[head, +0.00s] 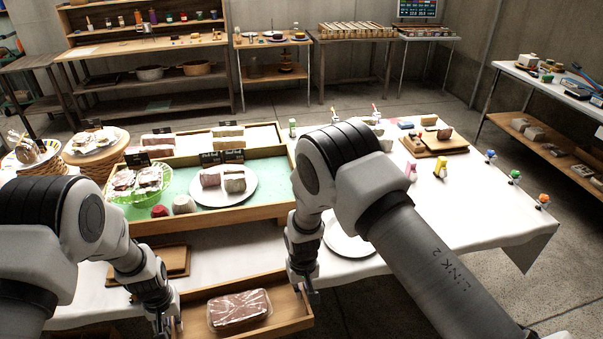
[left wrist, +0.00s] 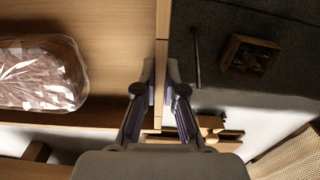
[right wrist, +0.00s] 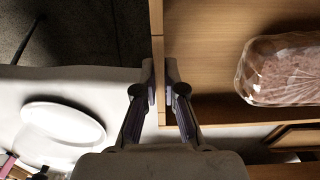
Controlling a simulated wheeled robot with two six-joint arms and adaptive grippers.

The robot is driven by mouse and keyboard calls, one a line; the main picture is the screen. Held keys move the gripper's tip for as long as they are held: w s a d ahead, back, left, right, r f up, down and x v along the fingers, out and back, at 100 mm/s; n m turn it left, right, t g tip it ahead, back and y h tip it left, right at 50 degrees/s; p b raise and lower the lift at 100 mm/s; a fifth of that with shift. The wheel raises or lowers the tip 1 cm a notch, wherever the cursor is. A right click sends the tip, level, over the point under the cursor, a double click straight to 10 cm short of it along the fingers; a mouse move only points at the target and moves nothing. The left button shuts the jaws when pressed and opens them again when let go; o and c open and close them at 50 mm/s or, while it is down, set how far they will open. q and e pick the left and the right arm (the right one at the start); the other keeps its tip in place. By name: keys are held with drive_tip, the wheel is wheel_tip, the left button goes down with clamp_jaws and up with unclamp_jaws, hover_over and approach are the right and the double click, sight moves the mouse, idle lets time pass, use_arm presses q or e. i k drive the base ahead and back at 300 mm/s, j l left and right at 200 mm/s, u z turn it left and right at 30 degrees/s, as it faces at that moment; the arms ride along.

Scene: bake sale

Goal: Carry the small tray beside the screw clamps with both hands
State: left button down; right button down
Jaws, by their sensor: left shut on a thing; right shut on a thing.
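The small wooden tray (head: 289,300) is at the bottom of the head view, in front of the large display tray, with a wrapped loaf (head: 239,309) in it. My left gripper (head: 172,325) is shut on its left wall; the wall (left wrist: 162,45) runs between the fingers in the left wrist view. My right gripper (head: 306,290) is shut on its right wall (right wrist: 157,45). The screw clamps appear to be the small blue-topped (head: 490,156), green-topped (head: 515,176) and orange-topped (head: 543,201) pieces along the table's right edge.
The large green-lined display tray (head: 265,170) holds a plate and a green basket (head: 135,185). A white plate (head: 347,240) lies beside my right arm. Pink (head: 411,171) and yellow (head: 440,168) items stand mid-table. White cloth is clear at the right front (head: 470,235).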

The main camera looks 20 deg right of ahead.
sight(476, 214)
drive_tip(key=u, duration=1.9)
drive_tip(key=k+l+u, duration=0.45)
drive_tip(key=l, duration=0.15)
drive_tip(key=k+l+u, duration=0.45)
drive_tip(key=k+l+z, duration=0.1)
drive_tip(key=k, duration=0.3)
drive_tip(key=k+l, duration=0.15)
drive_tip(key=k, duration=0.25)
drive_tip(key=k+l+z, duration=0.15)
drive_tip(key=k, duration=0.25)
drive_tip(key=k+l, duration=0.2)
drive_tip(key=k, duration=0.2)
drive_tip(key=k+z, duration=0.1)
drive_tip(key=z, duration=2.65)
